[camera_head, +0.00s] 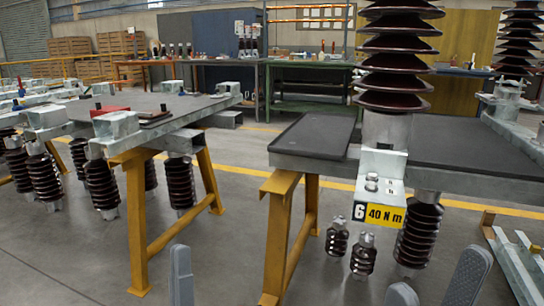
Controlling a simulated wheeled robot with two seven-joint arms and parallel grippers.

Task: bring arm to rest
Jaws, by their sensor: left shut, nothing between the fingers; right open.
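My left gripper (181,275) shows at the bottom edge, left of the middle, as a grey upright finger shape. It is shut and empty. My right gripper (436,284) is at the bottom right, with two grey fingers spread apart and nothing between them. Both point up into the picture from below, in front of the work stands and apart from them. The arms behind the grippers are out of view.
A dark-topped stand (317,136) on yellow trestle legs (281,235) bears a tall brown ribbed insulator (395,60) and a "6 40 N m" label (385,216). Another trestle table (130,210) stands left. Grey floor (225,245) lies clear between them.

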